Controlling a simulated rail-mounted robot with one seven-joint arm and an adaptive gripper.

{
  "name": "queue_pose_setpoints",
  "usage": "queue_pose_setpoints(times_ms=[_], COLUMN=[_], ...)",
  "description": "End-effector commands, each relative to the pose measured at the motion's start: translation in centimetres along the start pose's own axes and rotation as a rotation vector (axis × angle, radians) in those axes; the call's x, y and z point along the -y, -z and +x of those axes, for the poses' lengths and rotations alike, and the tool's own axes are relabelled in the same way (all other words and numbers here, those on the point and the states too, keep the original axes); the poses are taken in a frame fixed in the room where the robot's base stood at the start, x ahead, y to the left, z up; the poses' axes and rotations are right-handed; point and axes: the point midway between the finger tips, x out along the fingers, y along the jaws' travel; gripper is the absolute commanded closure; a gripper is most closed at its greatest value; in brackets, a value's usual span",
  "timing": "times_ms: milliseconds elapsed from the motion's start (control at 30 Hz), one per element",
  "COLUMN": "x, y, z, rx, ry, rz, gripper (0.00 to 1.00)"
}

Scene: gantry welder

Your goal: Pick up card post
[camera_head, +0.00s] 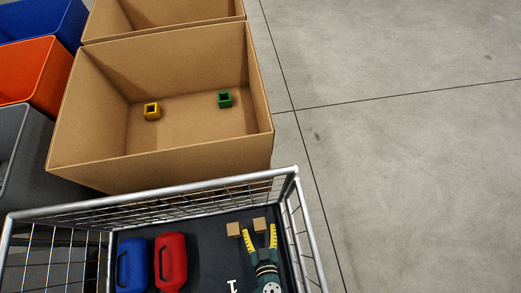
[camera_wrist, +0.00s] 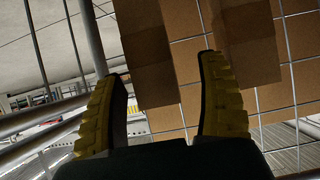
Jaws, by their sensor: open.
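Two small tan card posts stand in the wire basket, one on the left (camera_head: 233,229) and one on the right (camera_head: 259,224). They look alike, and I cannot tell which one the task means. My gripper (camera_head: 261,236) is open, with yellow ribbed fingers pointing at the right post. In the wrist view, one brown post (camera_wrist: 150,55) shows in the gap between my fingertips (camera_wrist: 165,75). The other post (camera_wrist: 246,45) shows beyond the right finger. I see no finger closed on either post.
The wire basket (camera_head: 150,209) has metal rails close around my gripper. A blue canister (camera_head: 131,262), a red canister (camera_head: 171,258) and a small white piece (camera_head: 232,287) are inside it. Behind stands a cardboard box (camera_head: 160,152) holding a yellow block (camera_head: 152,111) and a green block (camera_head: 224,99).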

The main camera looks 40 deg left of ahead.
Motion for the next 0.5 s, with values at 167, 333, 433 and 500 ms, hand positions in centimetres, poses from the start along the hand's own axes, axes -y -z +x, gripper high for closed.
queue_pose_setpoints(times_ms=[167, 333, 433, 500], x=[-0.4, -0.5, -0.5, -0.5], y=[0.1, 0.3, 0.4, 0.4], z=[2.9, 4.9, 5.1, 5.0], rx=[-0.002, -0.001, -0.001, -0.001], ry=[0.006, 0.002, 0.0, -0.001], rz=[-0.006, -0.002, -0.001, 0.0], gripper=[0.26, 0.26, 0.26, 0.26])
